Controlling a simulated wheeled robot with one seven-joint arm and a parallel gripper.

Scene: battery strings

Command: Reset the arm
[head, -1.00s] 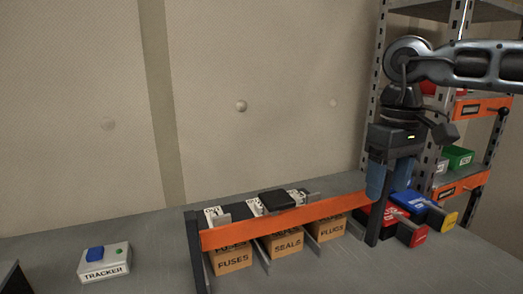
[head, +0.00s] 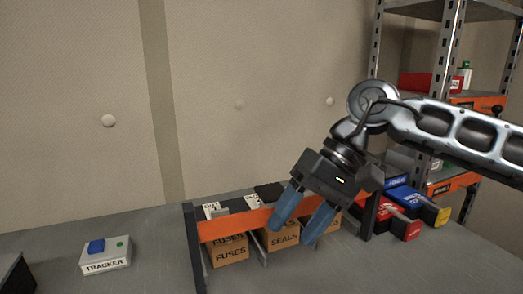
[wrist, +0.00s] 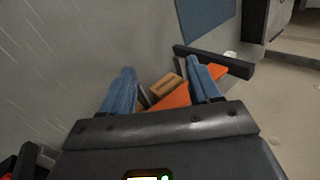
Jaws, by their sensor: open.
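My gripper (head: 302,222) is in the head view, in front of the orange-edged rack on the table. Its two blue fingers are spread apart, with nothing seen between them, and point down to the left. They cover part of the SEALS box and the box to its right. In the wrist view my gripper (wrist: 160,85) is also open, and a cardboard box (wrist: 167,88) and the orange rack edge (wrist: 176,101) show beyond the fingers.
The rack (head: 226,227) holds cardboard boxes, including FUSES (head: 229,252) and SEALS (head: 284,239). A TRACKER box (head: 106,258) with a blue top piece stands at left. Red (head: 402,223) and blue bins sit right of the rack, before a metal shelf (head: 428,190).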

